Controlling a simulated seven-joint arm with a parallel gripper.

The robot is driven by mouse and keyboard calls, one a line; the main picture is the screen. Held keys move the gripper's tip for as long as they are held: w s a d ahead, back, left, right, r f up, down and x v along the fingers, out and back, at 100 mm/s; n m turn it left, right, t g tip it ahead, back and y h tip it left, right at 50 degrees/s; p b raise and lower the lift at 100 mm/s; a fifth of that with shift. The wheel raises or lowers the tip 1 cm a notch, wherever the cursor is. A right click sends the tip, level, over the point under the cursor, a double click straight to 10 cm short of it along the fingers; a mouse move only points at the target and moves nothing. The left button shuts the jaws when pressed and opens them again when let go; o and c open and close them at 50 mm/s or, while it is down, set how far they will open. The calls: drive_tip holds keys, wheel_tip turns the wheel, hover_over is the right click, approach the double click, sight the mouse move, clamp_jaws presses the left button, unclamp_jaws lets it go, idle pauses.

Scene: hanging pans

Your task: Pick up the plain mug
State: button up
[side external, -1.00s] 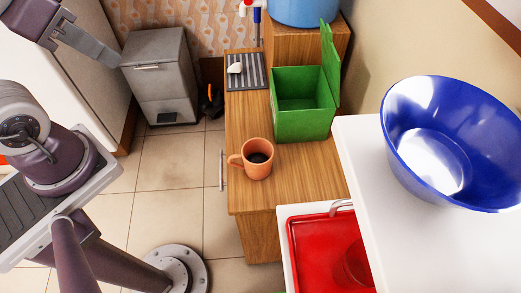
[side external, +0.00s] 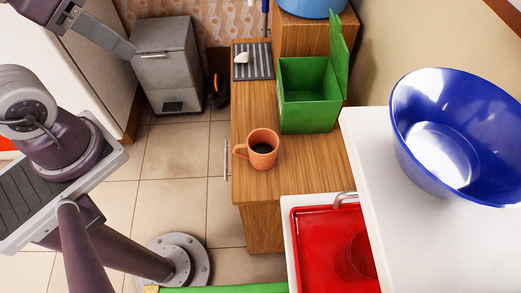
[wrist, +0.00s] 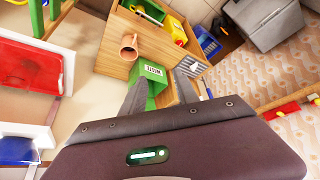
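The plain mug (side external: 264,160) is orange, with dark contents inside and its handle pointing left. It stands upright on the wooden counter (side external: 300,180), in front of the green box, in the side view. It also shows in the wrist view (wrist: 127,52), beyond my fingers and to their upper left. My gripper (wrist: 161,86) has its two grey fingers apart with nothing held between them. In the side view my gripper (side external: 112,38) is at the upper left, high and well away from the mug; its fingertips are hard to separate there.
A green lidded box (side external: 307,110) stands open behind the mug. A grey striped rack (side external: 253,68) lies at the counter's back. A red sink tray (side external: 320,245) is in front, and a blue bowl (side external: 440,150) sits on the white surface at right. The counter around the mug is clear.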

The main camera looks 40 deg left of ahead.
drive_tip(key=w+a+f+m+y, duration=0.15)
drive_tip(key=w+f+m, duration=0.35)
drive_tip(key=w+f, duration=0.75)
drive_tip(key=m+g+h, duration=0.4)
drive_tip(key=m+h, duration=0.2)
hover_over(236, 147)
drive_tip(key=a, duration=0.2)
drive_tip(key=f, duration=1.6)
drive_tip(key=shift+s, duration=0.3)
drive_tip(key=shift+y, duration=0.25)
drive_tip(key=x, duration=0.6)
drive_tip(key=shift+a+f, duration=0.15)
drive_tip(key=shift+f, duration=0.1)
clamp_jaws()
